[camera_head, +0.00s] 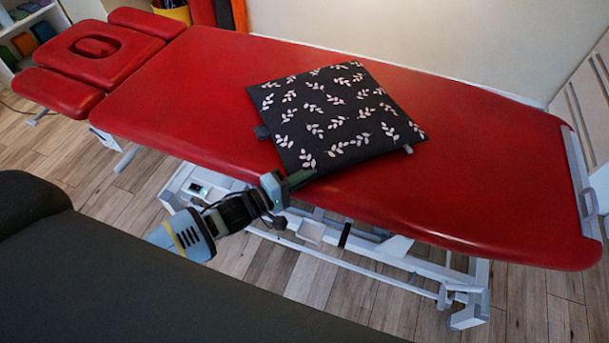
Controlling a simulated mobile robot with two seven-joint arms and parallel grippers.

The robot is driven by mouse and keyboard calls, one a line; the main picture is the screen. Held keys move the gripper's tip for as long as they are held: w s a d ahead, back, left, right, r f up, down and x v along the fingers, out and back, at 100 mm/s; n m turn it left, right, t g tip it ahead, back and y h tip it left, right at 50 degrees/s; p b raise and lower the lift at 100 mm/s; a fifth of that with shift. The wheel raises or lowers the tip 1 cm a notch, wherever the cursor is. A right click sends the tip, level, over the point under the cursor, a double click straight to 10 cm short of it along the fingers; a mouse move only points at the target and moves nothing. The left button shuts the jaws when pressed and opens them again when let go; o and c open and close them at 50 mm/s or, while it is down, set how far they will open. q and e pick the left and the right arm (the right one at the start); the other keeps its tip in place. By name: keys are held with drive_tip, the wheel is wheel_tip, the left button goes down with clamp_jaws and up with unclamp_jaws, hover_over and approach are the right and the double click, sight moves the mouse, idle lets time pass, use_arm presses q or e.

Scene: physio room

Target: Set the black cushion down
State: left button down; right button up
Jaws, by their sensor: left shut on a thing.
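The black cushion (335,112) is square and flat, with a white leaf print and small grey tabs on its sides. It shows over the middle of the red treatment table (470,125); I cannot tell whether its underside touches the table top. My left gripper (297,181) is at the cushion's near left corner, shut on it. One finger shows at the cushion's near edge; the other is hidden. My right gripper is not in view.
The table's red top is bare to the left and right of the cushion. Its headrest (97,50) is at the far left. A wall stands behind the table, and shelves (28,40) are at the upper left. Wood floor (75,160) shows in front.

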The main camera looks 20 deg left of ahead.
use_arm(q)
drive_tip(key=shift+r, duration=0.1)
drive_tip(key=c, duration=1.5)
unclamp_jaws()
drive_tip(key=shift+f, duration=0.2)
drive_tip(key=shift+c, duration=0.2)
drive_tip(key=shift+r, duration=0.1)
drive_tip(key=shift+s+a, duration=0.15)
drive_tip(key=shift+s, duration=0.05)
drive_tip(key=v, duration=1.1)
drive_tip(key=shift+s+a, duration=0.15)
drive_tip(key=shift+s, duration=0.05)
